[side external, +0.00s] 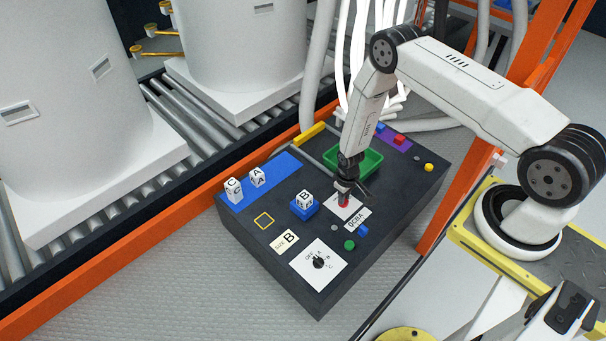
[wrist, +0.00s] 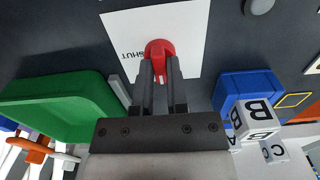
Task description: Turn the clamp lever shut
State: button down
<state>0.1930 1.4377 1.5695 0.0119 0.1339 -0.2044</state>
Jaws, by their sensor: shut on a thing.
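The red clamp lever (side external: 344,201) stands on a white plate (side external: 357,213) on the dark console. In the wrist view the red lever (wrist: 158,47) shows at the fingertips, over the white plate (wrist: 190,22), which has the word SHUT printed at its left side. My gripper (side external: 346,190) points down at the lever, and in the wrist view its two fingers (wrist: 160,72) are closed on it. The fingers hide part of the lever, so I cannot tell exactly which way it is turned.
A green tray (side external: 371,168) stands just behind the plate. A blue block (side external: 304,211) bearing a B cube (side external: 304,199) is to the left, with A (side external: 257,176) and C (side external: 233,189) cubes on a blue pad. A dial (side external: 319,262) and green button (side external: 350,245) are in front.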

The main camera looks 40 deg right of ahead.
jog(key=shift+m, duration=0.4)
jog(key=m, duration=1.7)
dwell(0.5)
jog(key=c, duration=0.6)
grip_release()
jog(key=shift+c, duration=0.2)
